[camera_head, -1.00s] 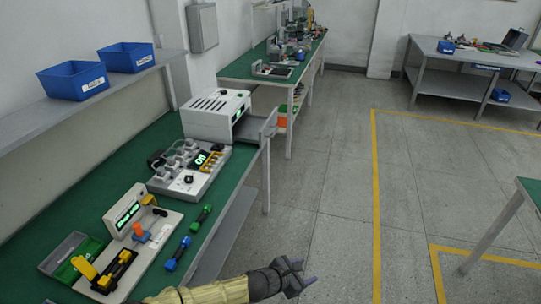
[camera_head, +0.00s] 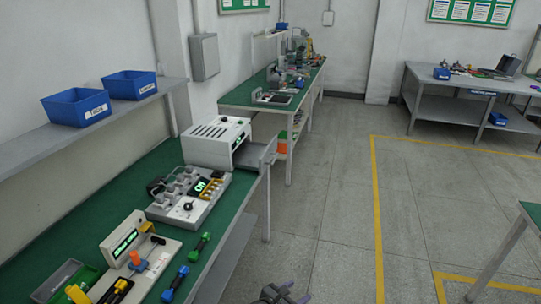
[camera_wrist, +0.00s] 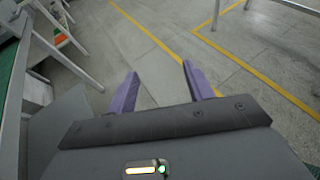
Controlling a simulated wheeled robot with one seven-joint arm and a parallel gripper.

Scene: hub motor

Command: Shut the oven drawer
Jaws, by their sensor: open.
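The oven (camera_head: 213,142) is a white box with slots on top, at the far end of the near green workbench in the head view. Its grey drawer (camera_head: 257,153) sticks out to the right, past the bench edge, so it stands open. My gripper (camera_head: 293,296) is low at the bottom edge of the head view, over the floor and well short of the drawer. In the wrist view my gripper (camera_wrist: 157,85) shows two purple fingers spread wide with nothing between them. The drawer cannot be made out clearly in the wrist view.
A control unit with sockets (camera_head: 190,195) sits in front of the oven. Green and blue hand tools (camera_head: 200,246) lie near the bench edge. Blue bins (camera_head: 77,106) stand on a shelf at left. The floor (camera_head: 330,215) right of the bench is clear.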

